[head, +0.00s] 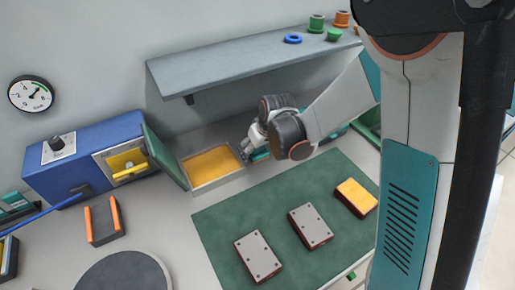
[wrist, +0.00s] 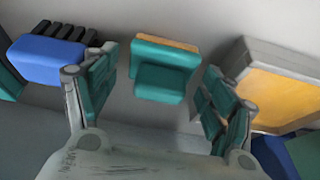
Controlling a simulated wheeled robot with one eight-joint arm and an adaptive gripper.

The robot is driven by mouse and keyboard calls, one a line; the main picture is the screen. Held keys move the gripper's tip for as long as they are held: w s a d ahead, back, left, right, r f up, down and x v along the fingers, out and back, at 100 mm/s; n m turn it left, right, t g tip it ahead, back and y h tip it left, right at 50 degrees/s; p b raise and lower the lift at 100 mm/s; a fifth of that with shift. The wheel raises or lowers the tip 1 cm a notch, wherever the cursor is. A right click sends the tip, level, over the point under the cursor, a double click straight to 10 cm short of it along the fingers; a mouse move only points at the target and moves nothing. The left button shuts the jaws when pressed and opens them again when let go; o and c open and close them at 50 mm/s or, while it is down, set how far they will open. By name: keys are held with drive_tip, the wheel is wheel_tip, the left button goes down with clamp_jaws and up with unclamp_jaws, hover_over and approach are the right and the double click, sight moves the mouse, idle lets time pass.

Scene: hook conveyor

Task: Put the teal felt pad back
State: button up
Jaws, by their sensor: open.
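A teal block with a tan layer along one edge, which looks like the teal felt pad (wrist: 163,75), is in the upper middle of the wrist view. My gripper (wrist: 155,105) is open, with one finger on each side of the block in that view and visible gaps to it. Whether the fingertips reach to its depth I cannot tell. In the head view my gripper (head: 247,149) is low beside the yellow-filled tray (head: 236,172), under the shelf. The arm and gripper largely hide the pad there. The tray's metal wall (wrist: 240,57) also shows at right in the wrist view.
A blue machine (head: 75,160) with an open green door (head: 165,157) stands left of the tray. A green mat (head: 215,225) holds several blocks in front. A grey shelf (head: 240,60) overhangs behind. A blue ribbed thing (wrist: 45,62) lies left of my fingers.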

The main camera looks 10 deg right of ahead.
drive_tip(key=shift+r, duration=0.1)
drive_tip(key=s+d+r+m+t+p, duration=0.1)
drive_tip(key=s+d+r+p, duration=0.15)
drive_tip(key=s+r, duration=0.55)
drive_tip(key=s+d+r+m+p, duration=0.15)
drive_tip(key=s+d+r, duration=0.25)
drive_tip(key=r, duration=0.8)
drive_tip(key=s+d+r+m+t+h, duration=0.1)
drive_tip(key=s+d, duration=0.4)
drive_tip(key=s, duration=0.7)
wheel_tip(320, 180, up, 2)
drive_tip(key=shift+d+r+m+t+h, duration=0.1)
drive_tip(key=shift+d+m+t+h, duration=0.3)
drive_tip(key=shift+m+t, duration=0.2)
drive_tip(key=shift+s+a, duration=0.1)
drive_tip(key=shift+s, duration=0.05)
